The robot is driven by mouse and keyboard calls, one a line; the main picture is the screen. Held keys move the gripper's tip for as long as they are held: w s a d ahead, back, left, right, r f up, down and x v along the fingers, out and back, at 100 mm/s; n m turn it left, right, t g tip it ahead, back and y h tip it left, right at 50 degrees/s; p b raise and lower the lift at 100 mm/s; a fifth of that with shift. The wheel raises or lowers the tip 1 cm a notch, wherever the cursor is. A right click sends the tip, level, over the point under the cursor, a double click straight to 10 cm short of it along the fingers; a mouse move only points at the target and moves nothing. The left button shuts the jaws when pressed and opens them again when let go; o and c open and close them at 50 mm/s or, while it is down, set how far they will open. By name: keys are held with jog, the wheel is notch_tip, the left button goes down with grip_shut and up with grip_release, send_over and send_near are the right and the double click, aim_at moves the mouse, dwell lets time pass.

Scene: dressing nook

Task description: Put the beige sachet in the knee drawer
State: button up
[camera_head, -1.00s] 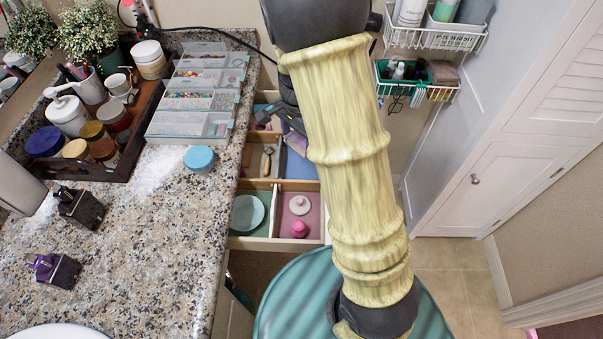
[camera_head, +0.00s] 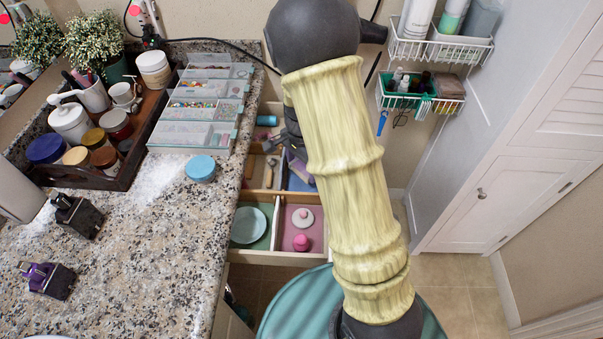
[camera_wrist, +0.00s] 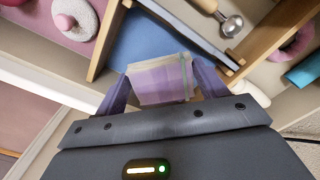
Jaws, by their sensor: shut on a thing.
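My gripper (camera_wrist: 160,84) is shut on the sachet (camera_wrist: 158,83), a small pale beige packet with a purplish tint and a green edge stripe, held between purple fingers. In the wrist view it is over or at the blue-lined compartment (camera_wrist: 148,38) of the open drawer; I cannot tell whether it touches the bottom. In the head view my gripper (camera_head: 295,158) is partly behind my arm, above the drawer (camera_head: 272,257), and the sachet is not clearly visible.
The drawer's wooden dividers (camera_wrist: 270,32) stand close to the gripper. A metal scoop (camera_wrist: 230,24), a pink-knobbed item (camera_wrist: 66,21) and a teal roll (camera_wrist: 303,71) lie in other compartments.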

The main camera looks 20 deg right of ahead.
aim_at(302, 168)
jog(key=shift+f+b, duration=0.6)
jog(key=shift+f, duration=1.25)
jog(key=shift+f, duration=0.15)
jog(key=o, duration=0.7)
jog(key=shift+o, duration=0.2)
notch_tip(302, 168, up, 12)
jog(key=p, duration=0.3)
jog(key=shift+p, duration=0.3)
